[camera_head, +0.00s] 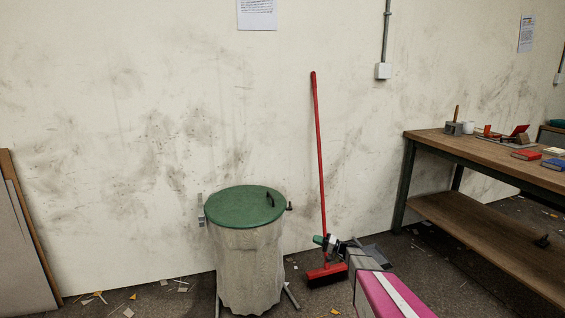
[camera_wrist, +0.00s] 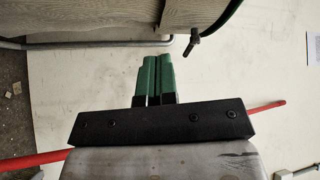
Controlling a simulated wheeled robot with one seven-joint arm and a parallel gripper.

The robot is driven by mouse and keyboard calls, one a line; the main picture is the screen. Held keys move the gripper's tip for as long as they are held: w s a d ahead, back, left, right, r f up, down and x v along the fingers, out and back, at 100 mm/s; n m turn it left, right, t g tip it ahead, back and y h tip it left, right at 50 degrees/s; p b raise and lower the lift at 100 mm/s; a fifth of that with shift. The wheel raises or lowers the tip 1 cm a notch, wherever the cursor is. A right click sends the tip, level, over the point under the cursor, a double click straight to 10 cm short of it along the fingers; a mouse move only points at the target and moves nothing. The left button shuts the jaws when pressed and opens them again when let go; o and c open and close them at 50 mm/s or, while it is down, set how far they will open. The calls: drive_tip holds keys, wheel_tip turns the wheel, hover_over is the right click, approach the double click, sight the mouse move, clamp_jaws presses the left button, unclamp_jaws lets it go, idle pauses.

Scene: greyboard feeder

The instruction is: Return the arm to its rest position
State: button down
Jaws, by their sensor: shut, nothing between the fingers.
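My gripper (camera_head: 318,240) has green fingertips and shows at the end of my arm, to the right of the bin, in the head view. In the wrist view its two green fingers (camera_wrist: 154,78) lie side by side, shut, with nothing between them. My arm reaches in from the bottom right, with a magenta and white link nearest the camera. The gripper is apart from the bin and appears in front of the red broom's lower handle.
A bin (camera_head: 246,268) with a shut green lid (camera_head: 245,207) stands by the wall. A red broom (camera_head: 319,150) leans on the wall. A workbench (camera_head: 450,142) stands at right, a board (camera_head: 20,245) at far left. Paper scraps litter the floor.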

drive_tip(key=s+a+r+g+h, duration=0.2)
drive_tip(key=s+h, duration=0.1)
drive_tip(key=s, duration=0.4)
drive_tip(key=s+a+r+n+g+h, duration=0.1)
drive_tip(key=s+a+g+h, duration=0.15)
drive_tip(key=s, duration=0.45)
drive_tip(key=s+a+r+g+h, duration=0.2)
drive_tip(key=s+h, duration=0.1)
drive_tip(key=s, duration=0.4)
drive_tip(key=s+d+r+h, duration=0.3)
drive_tip(key=s+d+h, duration=0.1)
drive_tip(key=s, duration=0.4)
drive_tip(key=s+d+r+h, duration=0.3)
drive_tip(key=s+h, duration=0.2)
drive_tip(key=s, duration=0.3)
drive_tip(key=shift+d+r+h, duration=0.25)
drive_tip(key=shift+d+h, duration=0.1)
drive_tip(key=shift+s+g, duration=0.1)
drive_tip(key=shift+g, duration=0.15)
